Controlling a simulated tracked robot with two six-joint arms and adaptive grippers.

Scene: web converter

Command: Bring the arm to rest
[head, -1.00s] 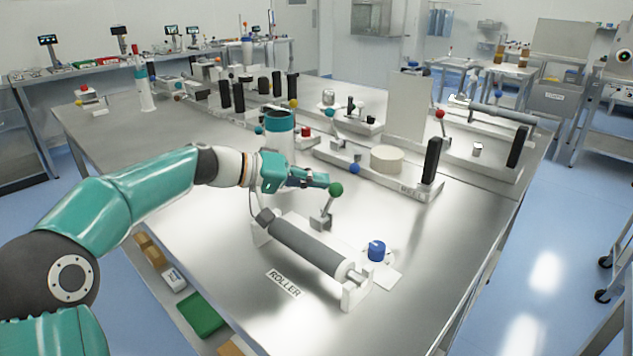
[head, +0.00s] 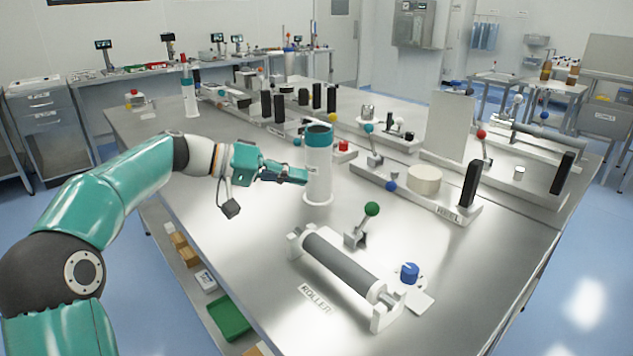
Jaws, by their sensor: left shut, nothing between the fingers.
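My left arm comes in from the left in the head view, teal with a dark joint. Its gripper (head: 303,176) is shut and empty, held above the steel table (head: 240,260). It appears in front of the lower part of a white cylinder with a teal top (head: 319,165); I cannot tell whether they touch. The green-knobbed lever (head: 371,209) stands to the right of the gripper, apart from it. The grey roller (head: 340,262) on its white stand lies in front, with the label ROLLER beside it. My right gripper is not in view.
A blue knob (head: 409,270) sits right of the roller. A white base labelled REEL (head: 447,215) with a black post (head: 469,184) stands farther right. Several levers and posts crowd the table's back. The near left tabletop is clear. A green tray (head: 229,317) lies on the shelf below.

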